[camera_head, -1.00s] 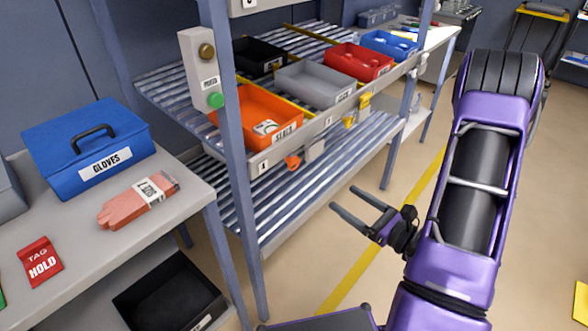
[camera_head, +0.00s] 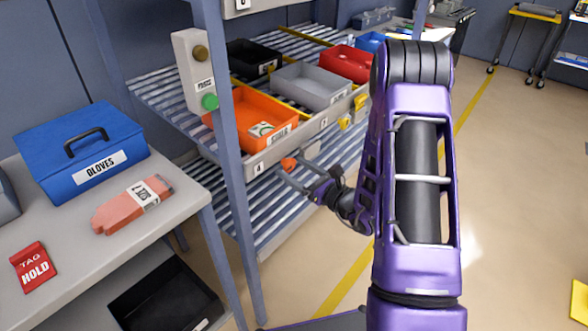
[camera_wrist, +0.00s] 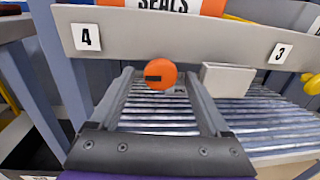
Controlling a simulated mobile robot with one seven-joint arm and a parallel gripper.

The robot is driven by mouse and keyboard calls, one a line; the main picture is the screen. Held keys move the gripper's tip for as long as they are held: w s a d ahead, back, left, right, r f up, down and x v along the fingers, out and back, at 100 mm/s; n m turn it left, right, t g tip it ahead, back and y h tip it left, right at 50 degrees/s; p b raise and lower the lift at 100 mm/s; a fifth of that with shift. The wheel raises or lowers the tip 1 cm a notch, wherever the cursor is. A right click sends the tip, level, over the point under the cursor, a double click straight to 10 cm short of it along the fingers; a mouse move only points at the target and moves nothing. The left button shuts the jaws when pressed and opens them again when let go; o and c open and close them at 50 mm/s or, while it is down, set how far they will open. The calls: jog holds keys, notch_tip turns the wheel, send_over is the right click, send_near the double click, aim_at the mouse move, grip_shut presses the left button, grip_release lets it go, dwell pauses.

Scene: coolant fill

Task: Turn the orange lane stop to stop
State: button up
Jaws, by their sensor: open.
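The orange lane stop (camera_head: 288,164) is a small round knob on the front rail of the upper shelf, near the lane 4 label. In the wrist view the orange lane stop (camera_wrist: 160,67) faces me as a disc with a dark horizontal bar. My gripper (camera_head: 291,171) is at the rail, reaching in from the right. In the wrist view my open gripper (camera_wrist: 158,76) has one finger on each side of the knob, with visible gaps. I cannot tell how deep the fingertips reach. Nothing is held.
The front rail (camera_wrist: 215,39) carries labels 4 and 3. A pale block (camera_wrist: 226,80) sits just right of my right finger. An orange SEALS bin (camera_head: 240,130) stands above the stop. A blue rack post (camera_head: 237,190) is to the left. Yellow stops (camera_head: 346,122) lie farther right.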

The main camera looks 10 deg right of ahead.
jog(key=shift+w+a, duration=0.1)
jog(key=shift+w, duration=0.05)
grip_shut()
dwell(0.4)
